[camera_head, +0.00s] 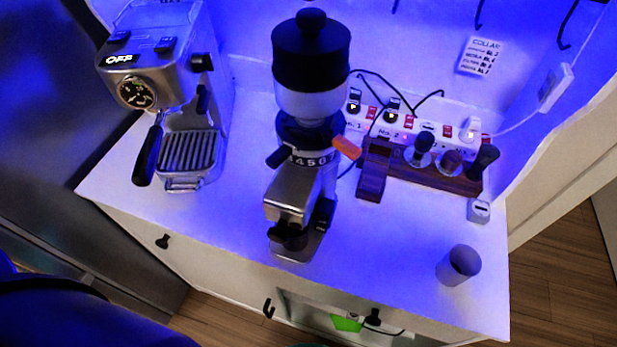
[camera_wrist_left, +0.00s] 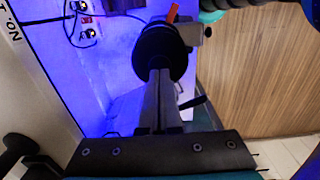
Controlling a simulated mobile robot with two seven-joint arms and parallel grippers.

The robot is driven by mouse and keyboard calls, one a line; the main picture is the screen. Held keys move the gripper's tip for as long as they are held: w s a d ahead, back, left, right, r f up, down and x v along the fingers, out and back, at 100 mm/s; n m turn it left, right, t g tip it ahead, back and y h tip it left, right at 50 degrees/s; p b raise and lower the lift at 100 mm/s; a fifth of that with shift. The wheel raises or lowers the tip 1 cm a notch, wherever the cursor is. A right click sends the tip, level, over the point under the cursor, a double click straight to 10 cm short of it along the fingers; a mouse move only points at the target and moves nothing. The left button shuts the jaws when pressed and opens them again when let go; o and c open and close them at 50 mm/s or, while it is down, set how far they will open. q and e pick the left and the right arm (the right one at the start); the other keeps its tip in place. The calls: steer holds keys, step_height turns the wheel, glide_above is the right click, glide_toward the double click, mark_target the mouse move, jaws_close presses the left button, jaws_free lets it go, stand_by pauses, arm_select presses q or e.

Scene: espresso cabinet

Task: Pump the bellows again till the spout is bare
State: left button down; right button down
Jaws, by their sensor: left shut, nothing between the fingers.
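The grinder stands mid-counter in the head view. Its black bellows (camera_head: 311,55) with a round knob sits on top of the pale hopper (camera_head: 311,101). The metal chute (camera_head: 294,190) slopes forward to a dark spout (camera_head: 290,234); I cannot tell whether grounds cling to it. In the left wrist view my left gripper (camera_wrist_left: 159,75) is shut and empty. Its fingers point at a black round part (camera_wrist_left: 160,45) of the grinder, probably the bellows; contact is unclear. No gripper touches the bellows in the head view. My right gripper is not in view.
An espresso machine (camera_head: 165,90) stands left of the grinder. A power strip (camera_head: 405,122) with cables runs behind it. A wooden tool stand (camera_head: 428,168) is at right, and a grey cup (camera_head: 459,265) near the front right edge. The counter right of the grinder is mostly clear.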

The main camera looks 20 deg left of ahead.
arm_select(q)
steer(key=shift+f+b, duration=1.05)
steer(key=shift+f, duration=0.45)
stand_by(0.3)
steer(key=shift+r, duration=0.15)
steer(key=shift+r+p, duration=3.25)
steer(key=shift+r, duration=0.2)
